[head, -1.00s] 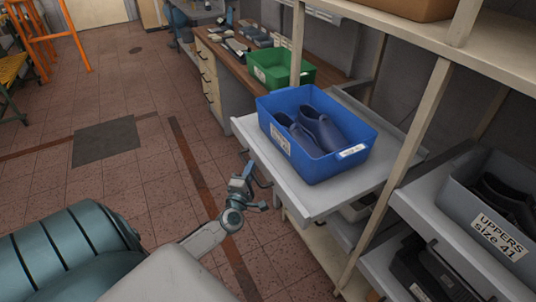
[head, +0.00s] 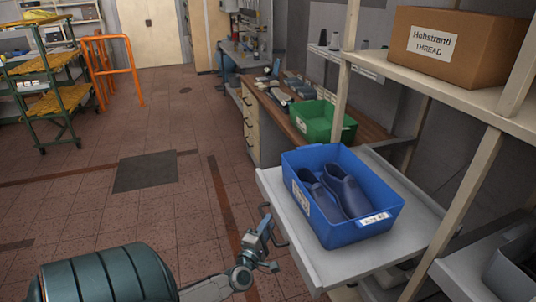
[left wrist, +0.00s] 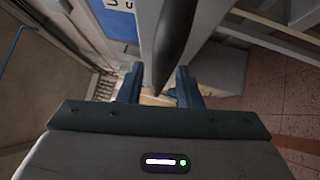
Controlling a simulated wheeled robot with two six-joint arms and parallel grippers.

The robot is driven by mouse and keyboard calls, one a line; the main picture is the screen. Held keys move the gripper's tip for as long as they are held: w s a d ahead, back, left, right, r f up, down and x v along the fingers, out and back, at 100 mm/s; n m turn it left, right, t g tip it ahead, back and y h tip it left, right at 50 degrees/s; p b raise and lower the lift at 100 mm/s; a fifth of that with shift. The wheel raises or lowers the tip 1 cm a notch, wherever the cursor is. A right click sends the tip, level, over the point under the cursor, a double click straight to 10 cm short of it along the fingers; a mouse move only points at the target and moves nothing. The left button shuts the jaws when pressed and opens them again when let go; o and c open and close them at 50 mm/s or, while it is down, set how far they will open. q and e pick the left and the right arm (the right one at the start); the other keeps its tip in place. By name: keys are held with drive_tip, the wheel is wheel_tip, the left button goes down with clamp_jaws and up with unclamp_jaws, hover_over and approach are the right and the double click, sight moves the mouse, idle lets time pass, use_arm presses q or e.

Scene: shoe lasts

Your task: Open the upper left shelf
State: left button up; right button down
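The upper left shelf (head: 330,268) is a grey pull-out tray, standing out from the rack toward the aisle. A blue bin (head: 357,232) with dark blue shoe lasts (head: 337,192) sits on it. A dark handle (head: 280,234) is on the tray's front edge; a dark bar, seemingly this handle, looms close in the left wrist view (left wrist: 177,35). My left gripper (head: 266,240) is at the handle. Its two fingers (left wrist: 158,88) are apart, with the bar appearing between or just in front of them; contact is unclear. My right gripper is out of view.
A grey bin (head: 515,265) sits on the right shelf. A cardboard thread box (head: 455,45) stands on the top board. A green bin (head: 323,122) is on the workbench behind. The tiled floor (head: 130,225) left of the tray is clear.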

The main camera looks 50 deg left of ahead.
use_arm(q)
drive_tip(key=shift+s+d+f, duration=0.1)
drive_tip(key=shift+s+d, duration=0.1)
drive_tip(key=shift+s, duration=0.2)
drive_tip(key=b+v, duration=0.3)
drive_tip(key=v, duration=0.7)
